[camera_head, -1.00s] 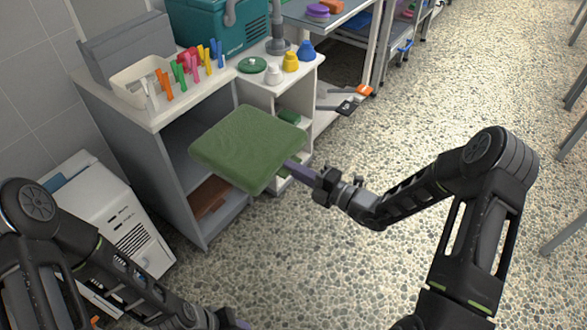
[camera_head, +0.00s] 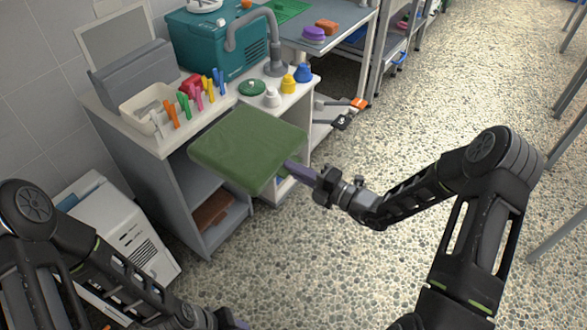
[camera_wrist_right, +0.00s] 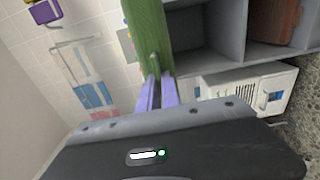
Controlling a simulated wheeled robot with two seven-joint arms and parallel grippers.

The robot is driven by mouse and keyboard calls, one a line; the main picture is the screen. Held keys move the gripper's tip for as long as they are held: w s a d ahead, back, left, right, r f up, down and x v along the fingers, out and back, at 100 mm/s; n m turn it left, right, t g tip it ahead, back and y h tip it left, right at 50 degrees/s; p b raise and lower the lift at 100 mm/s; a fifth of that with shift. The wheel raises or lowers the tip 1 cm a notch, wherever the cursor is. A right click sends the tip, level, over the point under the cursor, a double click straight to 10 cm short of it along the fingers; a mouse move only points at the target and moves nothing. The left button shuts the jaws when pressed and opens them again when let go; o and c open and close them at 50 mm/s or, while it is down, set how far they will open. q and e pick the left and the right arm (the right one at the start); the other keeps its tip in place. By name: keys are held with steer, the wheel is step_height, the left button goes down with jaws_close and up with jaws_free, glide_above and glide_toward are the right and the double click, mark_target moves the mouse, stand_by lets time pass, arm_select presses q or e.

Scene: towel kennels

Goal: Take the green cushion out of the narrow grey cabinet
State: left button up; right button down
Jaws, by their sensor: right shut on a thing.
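The green cushion (camera_head: 248,148) is held out in front of the narrow grey cabinet (camera_head: 176,205), clear of its shelves as far as the head view shows. My right gripper (camera_head: 292,166) is shut on the cushion's near right corner. In the right wrist view the two purple fingers (camera_wrist_right: 157,92) pinch the green cushion (camera_wrist_right: 148,35) at its edge. The cushion hides part of the cabinet's opening. My left gripper (camera_head: 236,322) is only partly in view at the bottom edge, and its jaws cannot be made out.
A brown folded thing (camera_head: 212,211) lies on a lower cabinet shelf. The cabinet top holds a cream bin (camera_head: 150,108) and coloured clips. A white box-shaped unit (camera_head: 118,228) stands left of the cabinet. The pebbled floor (camera_head: 290,260) in front is clear.

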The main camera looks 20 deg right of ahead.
steer(key=shift+r, duration=0.5)
